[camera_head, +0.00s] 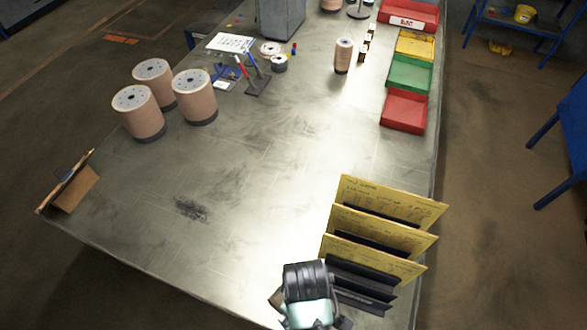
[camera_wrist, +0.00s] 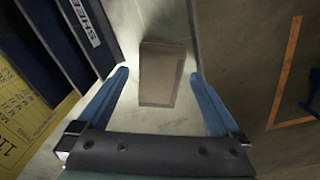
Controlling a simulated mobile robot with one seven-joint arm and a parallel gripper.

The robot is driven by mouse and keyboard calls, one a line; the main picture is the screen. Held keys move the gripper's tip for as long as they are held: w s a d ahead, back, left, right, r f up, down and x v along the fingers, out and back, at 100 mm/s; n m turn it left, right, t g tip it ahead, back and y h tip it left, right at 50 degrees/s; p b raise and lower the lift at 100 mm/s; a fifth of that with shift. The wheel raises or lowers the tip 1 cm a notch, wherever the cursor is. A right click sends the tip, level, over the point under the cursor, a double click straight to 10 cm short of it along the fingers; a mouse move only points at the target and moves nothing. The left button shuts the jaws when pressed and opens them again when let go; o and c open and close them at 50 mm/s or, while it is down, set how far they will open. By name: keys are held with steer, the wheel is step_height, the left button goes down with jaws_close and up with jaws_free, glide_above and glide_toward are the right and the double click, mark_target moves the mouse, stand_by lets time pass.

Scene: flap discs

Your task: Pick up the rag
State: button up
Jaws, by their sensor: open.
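A flat, dull brown rectangular piece, which looks like the folded rag (camera_wrist: 163,75), lies on the metal table in the wrist view. A small brownish corner beside my wrist in the head view (camera_head: 275,299) seems to be the same piece; my arm hides the rest. My gripper (camera_wrist: 158,72) is open, its two blue fingers spread to the left and right of the rag with gaps on both sides. The height of the fingertips above the table is hard to tell.
A rack with yellow cards (camera_head: 385,225) and dark dividers stands close to the right of my wrist. The table edge is near on the other side. Flap disc stacks (camera_head: 137,112), coloured bins (camera_head: 409,75) and a tilted brown board (camera_head: 75,190) stand farther off. The table's middle is clear.

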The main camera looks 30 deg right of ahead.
steer(key=shift+w+a+f+p, duration=0.1)
steer(key=shift+f+p, duration=0.05)
steer(key=shift+f, duration=1)
steer(key=shift+w+a+f+p, duration=0.1)
steer(key=shift+f+p, duration=0.05)
steer(key=shift+f, duration=1)
steer(key=c, duration=1.1)
